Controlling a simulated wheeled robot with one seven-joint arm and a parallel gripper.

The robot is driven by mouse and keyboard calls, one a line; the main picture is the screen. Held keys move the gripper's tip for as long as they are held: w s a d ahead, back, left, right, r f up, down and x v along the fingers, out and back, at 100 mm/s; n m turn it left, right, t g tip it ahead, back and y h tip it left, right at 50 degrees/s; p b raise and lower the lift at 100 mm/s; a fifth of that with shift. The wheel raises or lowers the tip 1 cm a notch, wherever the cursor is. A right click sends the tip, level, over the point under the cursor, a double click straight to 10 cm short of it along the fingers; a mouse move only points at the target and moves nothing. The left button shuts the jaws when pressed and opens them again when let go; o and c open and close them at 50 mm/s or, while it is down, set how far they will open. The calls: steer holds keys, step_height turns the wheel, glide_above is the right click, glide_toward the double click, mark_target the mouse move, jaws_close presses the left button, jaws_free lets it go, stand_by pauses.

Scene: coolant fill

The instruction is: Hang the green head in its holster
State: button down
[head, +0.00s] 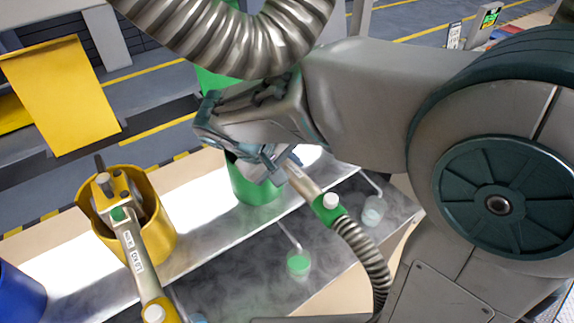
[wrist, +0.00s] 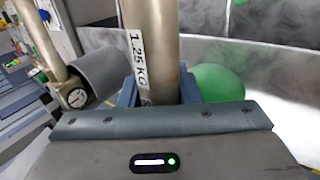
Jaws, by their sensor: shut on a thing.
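The green head (head: 327,207) is a metal tube with a green collar, a white knob and a ribbed hose running down from it. My gripper (head: 272,163) is shut on its tube, which slants down to the right. In the wrist view the tube (wrist: 152,45), labelled 1.25 KG, stands between my fingers. The green holster (head: 254,183) is a green cup on the metal ledge, just below and behind my gripper, which partly hides it. A rounded green surface (wrist: 217,84) shows right of the tube in the wrist view. The head's nozzle end is hidden, so I cannot tell whether it is inside the cup.
A yellow holster (head: 157,240) at left holds a yellow-handled head (head: 130,250). A blue holster (head: 18,292) is at the lower left edge. Mist covers the metal trough (head: 245,262).

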steer(key=shift+f+b, duration=0.7)
steer(key=shift+f, duration=0.15)
steer(key=c, duration=1)
jaws_free()
steer(key=shift+o, duration=0.2)
steer(key=v, duration=1.3)
steer(key=shift+a+r, duration=0.2)
steer(key=shift+r, duration=0.15)
steer(key=shift+s, duration=0.1)
